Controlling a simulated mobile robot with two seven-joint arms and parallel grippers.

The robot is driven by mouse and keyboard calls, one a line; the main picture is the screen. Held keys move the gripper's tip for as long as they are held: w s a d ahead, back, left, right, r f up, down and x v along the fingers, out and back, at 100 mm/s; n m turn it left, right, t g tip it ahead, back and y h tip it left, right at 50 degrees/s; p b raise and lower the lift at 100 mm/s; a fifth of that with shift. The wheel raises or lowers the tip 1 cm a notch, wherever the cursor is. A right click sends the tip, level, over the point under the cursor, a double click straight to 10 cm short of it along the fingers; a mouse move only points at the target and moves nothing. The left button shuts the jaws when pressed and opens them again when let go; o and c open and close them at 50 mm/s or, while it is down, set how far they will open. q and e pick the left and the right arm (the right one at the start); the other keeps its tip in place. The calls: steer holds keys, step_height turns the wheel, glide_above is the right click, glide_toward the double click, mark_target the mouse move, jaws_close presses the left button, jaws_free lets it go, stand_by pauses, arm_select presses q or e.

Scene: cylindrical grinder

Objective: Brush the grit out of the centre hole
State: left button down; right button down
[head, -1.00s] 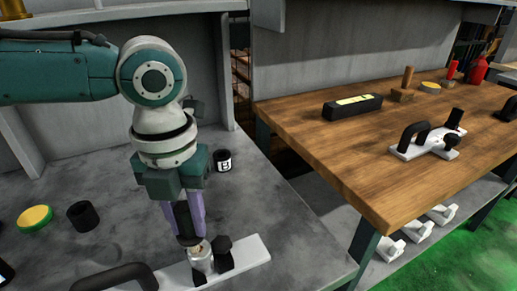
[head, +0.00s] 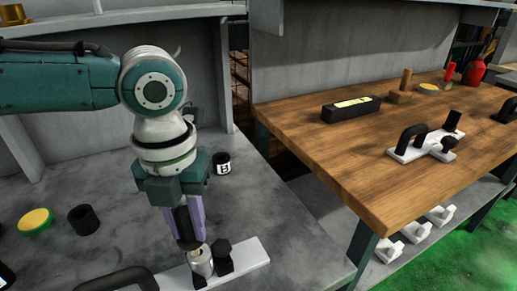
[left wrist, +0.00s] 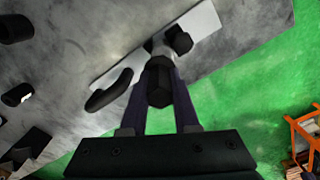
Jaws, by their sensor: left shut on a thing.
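My left gripper (head: 190,238) points down with its purple fingers shut on a dark tool (head: 182,222), seemingly the brush. In the left wrist view the tool (left wrist: 158,82) shows as a black faceted handle between the fingers. Its lower end is just above or at the top of a silver cylindrical part (head: 202,266); I cannot tell whether bristles are inside its centre hole. The silver part stands upright on a white plate (head: 252,256), beside a black knob (head: 223,256). The hole and any grit are hidden by the tool. My right gripper is not in view.
A black arched handle (head: 118,278) is left of the silver part. A black cup (head: 83,219), a yellow-topped tin (head: 36,221) and a labelled black container (head: 222,164) stand on the grey bench. A wooden table (head: 330,150) at right holds another handled plate (head: 405,153).

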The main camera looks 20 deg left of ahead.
arm_select(q)
steer(key=shift+w+d, duration=0.3)
steer(key=shift+w, duration=0.15)
steer(key=shift+s+a+p, duration=0.2)
steer(key=shift+s+p, duration=0.1)
steer(key=shift+s+a, duration=0.15)
steer(key=shift+s, duration=0.05)
steer(key=shift+w+d, duration=0.2)
steer(key=shift+w, duration=0.05)
step_height(320, 180, up, 6)
steer(key=p, duration=0.6)
steer(key=shift+r+p, duration=0.1)
steer(key=shift+p, duration=0.25)
